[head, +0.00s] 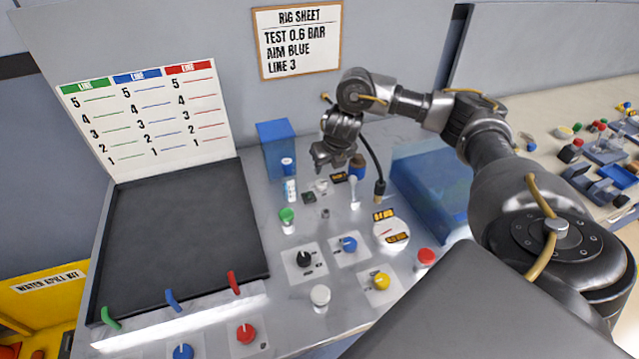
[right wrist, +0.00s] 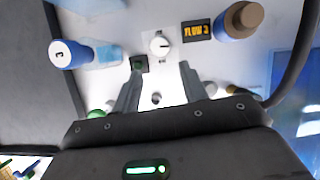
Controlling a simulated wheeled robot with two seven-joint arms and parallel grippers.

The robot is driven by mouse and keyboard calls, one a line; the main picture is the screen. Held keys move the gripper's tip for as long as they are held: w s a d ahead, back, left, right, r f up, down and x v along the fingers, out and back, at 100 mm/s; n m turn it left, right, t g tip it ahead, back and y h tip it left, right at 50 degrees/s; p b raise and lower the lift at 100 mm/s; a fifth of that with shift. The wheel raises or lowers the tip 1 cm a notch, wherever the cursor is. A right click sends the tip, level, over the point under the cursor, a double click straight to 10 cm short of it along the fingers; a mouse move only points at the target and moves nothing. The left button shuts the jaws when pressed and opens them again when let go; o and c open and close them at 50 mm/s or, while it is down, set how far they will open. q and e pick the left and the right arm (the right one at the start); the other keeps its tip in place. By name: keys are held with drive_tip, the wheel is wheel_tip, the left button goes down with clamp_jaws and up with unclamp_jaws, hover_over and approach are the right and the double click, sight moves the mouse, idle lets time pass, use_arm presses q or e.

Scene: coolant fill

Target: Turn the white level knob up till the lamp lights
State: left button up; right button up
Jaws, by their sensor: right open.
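A small white knob (head: 320,186) stands on the grey panel below my right gripper. In the right wrist view the white knob (right wrist: 159,44) has a dark pointer mark and sits on a white plate, just beyond the fingertips. A small dark square with a dim green lamp (right wrist: 139,64) is beside it; it looks unlit and also shows in the head view (head: 309,198). My right gripper (head: 322,160) is open and empty above the knob; its two fingers (right wrist: 160,68) are apart and touch nothing I can see. My left gripper is not in view.
A FLOW 3 display (right wrist: 196,31) and a brown-capped blue bottle (right wrist: 239,20) are close to the knob. A white-capped bottle (right wrist: 63,53) is on the other side. A dark hose (head: 372,160) hangs beside the gripper.

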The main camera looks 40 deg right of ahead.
drive_tip(key=b, duration=0.2)
hover_over(321, 183)
drive_tip(key=s, duration=0.3)
drive_tip(key=f, duration=0.5)
drive_tip(key=shift+w+a, duration=0.1)
drive_tip(key=shift+a, duration=0.2)
drive_tip(key=x, duration=0.3)
drive_tip(key=shift+w+f, duration=0.15)
drive_tip(key=shift+w, duration=0.15)
drive_tip(key=shift+x, duration=0.95)
drive_tip(key=c, duration=0.7)
drive_tip(key=shift+p, duration=0.3)
